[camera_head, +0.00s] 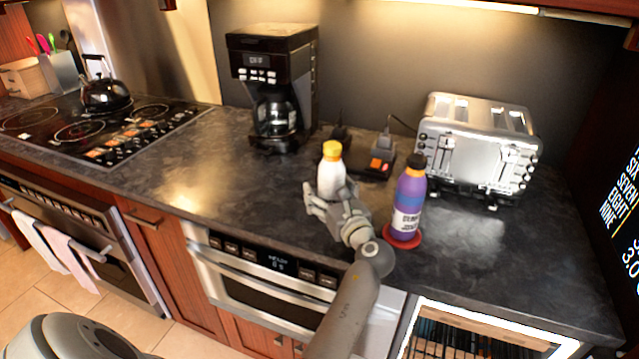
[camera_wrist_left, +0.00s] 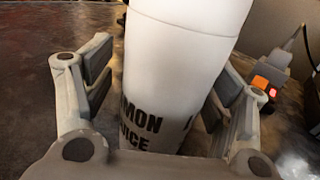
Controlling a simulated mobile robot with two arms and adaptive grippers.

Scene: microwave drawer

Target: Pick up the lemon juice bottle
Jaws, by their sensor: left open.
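The lemon juice bottle (camera_head: 331,172) is white with a yellow cap and stands upright on the dark counter. My left gripper (camera_head: 328,196) is at the bottle's near side, low on its body. In the left wrist view the white bottle (camera_wrist_left: 183,60), with part of its black "LEMON JUICE" lettering showing, stands between the two open fingers. A finger is on each side of it; I cannot tell whether either touches. The bottle's base is hidden by my gripper. My right gripper is not in view.
A purple bottle (camera_head: 408,205) on a red disc (camera_head: 402,239) stands close to the right. A toaster (camera_head: 478,150) is behind it. A coffee maker (camera_head: 274,85) stands at the back left, and a small dark device (camera_head: 380,160) lies behind. The counter (camera_head: 190,165) to the left is clear.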

